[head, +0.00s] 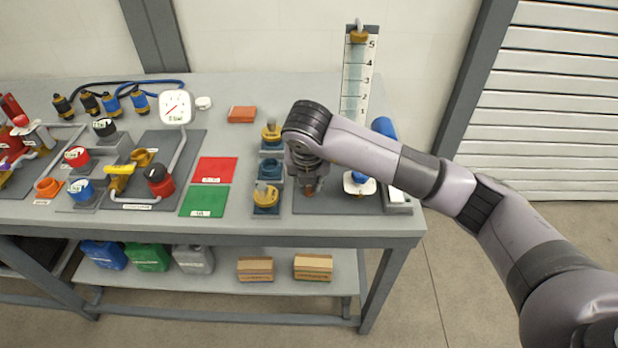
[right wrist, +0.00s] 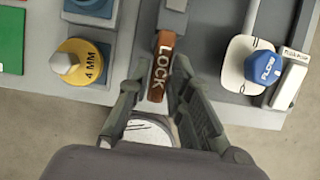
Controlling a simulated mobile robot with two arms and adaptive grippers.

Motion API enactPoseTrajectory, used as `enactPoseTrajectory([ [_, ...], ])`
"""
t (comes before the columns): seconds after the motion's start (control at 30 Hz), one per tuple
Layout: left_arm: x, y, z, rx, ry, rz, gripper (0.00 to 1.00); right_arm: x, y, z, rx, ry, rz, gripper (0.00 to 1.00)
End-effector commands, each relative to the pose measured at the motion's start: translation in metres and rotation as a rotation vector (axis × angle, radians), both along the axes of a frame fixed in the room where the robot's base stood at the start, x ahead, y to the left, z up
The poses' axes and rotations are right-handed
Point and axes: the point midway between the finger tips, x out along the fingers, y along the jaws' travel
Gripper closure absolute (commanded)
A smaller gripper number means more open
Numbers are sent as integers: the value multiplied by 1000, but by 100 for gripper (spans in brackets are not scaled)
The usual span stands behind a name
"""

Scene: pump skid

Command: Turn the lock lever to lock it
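The lock lever (right wrist: 161,68) is a brown-orange bar with white LOCK lettering. In the right wrist view it points almost straight up the picture, leaning slightly right at its top. In the head view my right gripper (head: 309,178) reaches down over the grey plate at the bench's right end. It hides most of the lever there; only a small brown bit shows below it. My left gripper is not in view.
Right of the lever stands a blue FLOW knob (right wrist: 262,67) on a white disc, beside a small white labelled block (right wrist: 290,80). A yellow 4 MM piece (right wrist: 82,63) stands to the left. A tall scale column (head: 356,75) rises behind. Red (head: 214,170) and green (head: 205,201) mats lie left.

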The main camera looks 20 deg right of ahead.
Motion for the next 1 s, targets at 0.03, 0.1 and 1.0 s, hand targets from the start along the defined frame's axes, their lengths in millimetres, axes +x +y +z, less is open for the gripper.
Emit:
enactPoseTrajectory([
  [0.03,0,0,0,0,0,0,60,0,0,0,0,0,1,76],
  [0.1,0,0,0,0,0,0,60,0,0,0,0,0,1,71],
  [1.0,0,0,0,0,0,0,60,-30,10,80,0,-4,4,64],
])
